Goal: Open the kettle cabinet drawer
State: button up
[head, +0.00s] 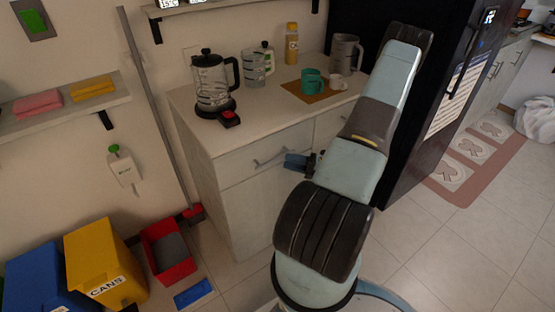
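A glass kettle (212,84) with a black lid and handle stands on a black base at the left of the cabinet top. Below it is the cabinet (232,205), with a pale drawer front (238,162) that looks closed and flush. The drawer has a grey bar handle (270,158). My gripper (297,161) shows small and dark just right of the handle, partly hidden behind my arm. I cannot tell whether it touches the handle or whether its fingers are open.
A dark fridge (425,110) is at right. A yellow bin (100,265) and a red bin (168,255) stand at lower left.

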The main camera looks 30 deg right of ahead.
aim_at(278, 158)
jog(key=shift+x, duration=2.75)
grip_shut()
jog(key=shift+f, duration=0.1)
